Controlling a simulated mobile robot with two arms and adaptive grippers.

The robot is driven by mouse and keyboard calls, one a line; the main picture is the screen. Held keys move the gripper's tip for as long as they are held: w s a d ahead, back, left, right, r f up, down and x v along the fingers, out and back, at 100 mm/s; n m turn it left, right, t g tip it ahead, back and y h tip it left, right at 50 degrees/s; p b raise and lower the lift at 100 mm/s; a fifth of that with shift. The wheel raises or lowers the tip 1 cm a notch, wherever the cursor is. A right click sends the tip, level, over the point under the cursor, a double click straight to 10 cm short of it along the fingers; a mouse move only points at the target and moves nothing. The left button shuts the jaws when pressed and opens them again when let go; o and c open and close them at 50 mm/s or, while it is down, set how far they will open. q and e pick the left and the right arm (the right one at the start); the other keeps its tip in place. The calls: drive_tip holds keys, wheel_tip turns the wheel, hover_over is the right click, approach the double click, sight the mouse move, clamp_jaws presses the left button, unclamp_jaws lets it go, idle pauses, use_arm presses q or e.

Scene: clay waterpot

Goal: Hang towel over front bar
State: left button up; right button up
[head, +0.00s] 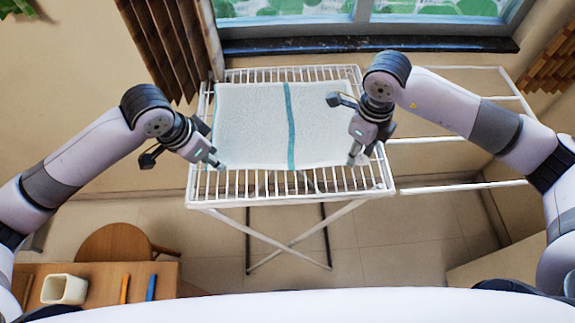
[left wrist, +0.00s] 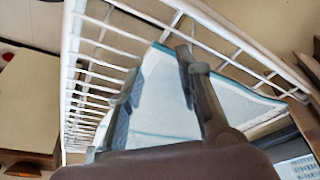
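A white towel (head: 250,125) with a teal stripe lies spread on the slatted top of a white drying rack. The rack's front bar (head: 290,198) is bare, with the towel's near edge a little behind it. My left gripper (head: 217,163) is at the towel's near left corner. In the left wrist view its two fingers (left wrist: 160,62) are apart, with the towel (left wrist: 165,100) showing behind and between them. My right gripper (head: 355,156) points down at the towel's near right corner. Its fingertips are too small to tell whether they hold cloth.
White side rails (head: 460,187) extend from the rack's right side. A window (head: 370,15) with a dark sill is behind the rack.

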use_arm(q)
drive_tip(key=shift+f, duration=0.2)
clamp_jaws()
use_arm(e)
drive_tip(key=shift+f, duration=0.2)
clamp_jaws()
idle(0.5)
use_arm(q)
drive_tip(key=shift+r, duration=0.15)
use_arm(e)
drive_tip(key=shift+r, duration=0.15)
